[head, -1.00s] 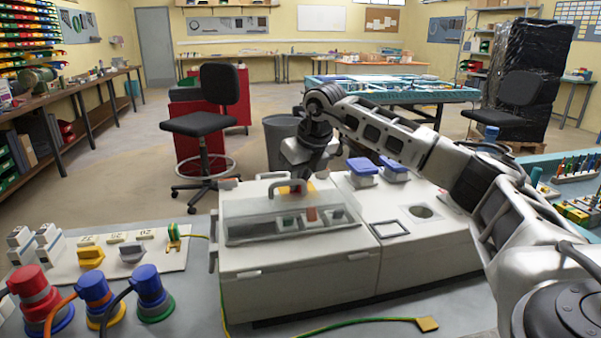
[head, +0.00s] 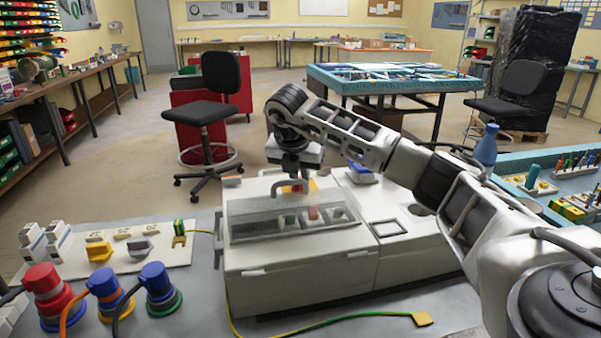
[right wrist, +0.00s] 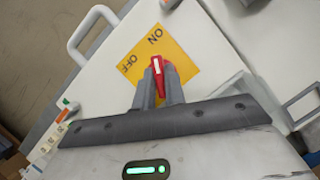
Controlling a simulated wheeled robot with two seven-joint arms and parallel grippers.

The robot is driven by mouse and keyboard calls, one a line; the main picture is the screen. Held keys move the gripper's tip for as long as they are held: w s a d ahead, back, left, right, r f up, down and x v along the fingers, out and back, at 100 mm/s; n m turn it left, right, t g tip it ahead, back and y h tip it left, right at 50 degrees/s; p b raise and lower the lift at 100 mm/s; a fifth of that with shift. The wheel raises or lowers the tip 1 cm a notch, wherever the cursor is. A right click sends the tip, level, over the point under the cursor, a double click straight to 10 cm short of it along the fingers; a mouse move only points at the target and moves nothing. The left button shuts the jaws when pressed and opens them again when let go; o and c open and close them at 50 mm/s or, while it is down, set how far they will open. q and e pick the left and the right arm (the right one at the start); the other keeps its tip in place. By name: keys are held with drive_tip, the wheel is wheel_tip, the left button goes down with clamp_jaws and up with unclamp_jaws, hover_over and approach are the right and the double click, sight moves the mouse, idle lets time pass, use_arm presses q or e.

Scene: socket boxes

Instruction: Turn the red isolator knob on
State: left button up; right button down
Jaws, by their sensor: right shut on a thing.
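The red isolator knob (right wrist: 157,72) sits on a square yellow plate (right wrist: 181,57) marked ON and OFF. Its white stripe runs nearly upright in the right wrist view, pointing closer to ON than to OFF. My right gripper (right wrist: 160,76) is shut on the knob, one grey finger on each side. In the head view the yellow plate (head: 313,185) shows only in part on the white box (head: 300,268), below my right gripper (head: 296,182), which hides the knob. My left gripper is not in view.
A clear cover (head: 260,213) with a grey handle lies over the box's front. A blue-lidded socket (head: 361,174) stands beside my arm. Red and blue plugs (head: 42,290) with cables stand at front left. A green-yellow cable (head: 370,317) lies in front of the box.

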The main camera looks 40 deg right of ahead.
drive_tip(key=shift+r+m+g+h+p, duration=0.1)
drive_tip(key=shift+m+g+h+p, duration=0.25)
drive_tip(key=shift+m, duration=0.85)
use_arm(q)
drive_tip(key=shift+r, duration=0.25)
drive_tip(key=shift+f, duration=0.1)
use_arm(e)
drive_tip(key=shift+m, duration=0.4)
drive_tip(key=c, duration=1.5)
unclamp_jaws()
drive_tip(key=shift+o, duration=0.2)
use_arm(q)
drive_tip(key=p, duration=0.1)
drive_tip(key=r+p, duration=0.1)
drive_tip(key=p, duration=0.1)
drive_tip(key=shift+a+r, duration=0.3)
use_arm(e)
drive_tip(key=v, duration=1.5)
drive_tip(key=shift+w+r, duration=0.2)
drive_tip(key=shift+r, duration=0.25)
